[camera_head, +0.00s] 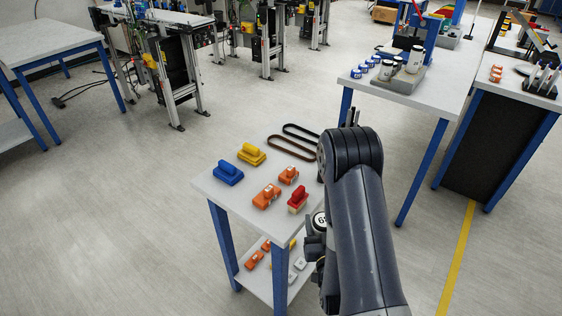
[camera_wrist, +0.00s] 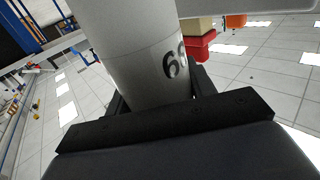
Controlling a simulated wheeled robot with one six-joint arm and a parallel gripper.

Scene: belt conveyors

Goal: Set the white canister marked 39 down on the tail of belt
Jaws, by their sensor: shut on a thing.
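My gripper (camera_wrist: 160,98) is shut around a white canister (camera_wrist: 135,50), with a dark finger on each side of it in the wrist view. Dark digits show on the canister's side, partly cut off at its edge; the first looks like a 6, or an upside-down 9. In the head view the canister's round marked end (camera_head: 320,218) shows just left of my arm, at the right side of the small table. My gripper there (camera_head: 315,243) is mostly hidden by my arm. Belt conveyors (camera_head: 178,17) stand at the back left; which end is the tail I cannot tell.
The small table (camera_head: 225,195) holds blue, yellow, orange and red parts, with more on its lower shelf. A table (camera_head: 432,100) with canisters stands right. Open floor (camera_head: 120,190) lies left.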

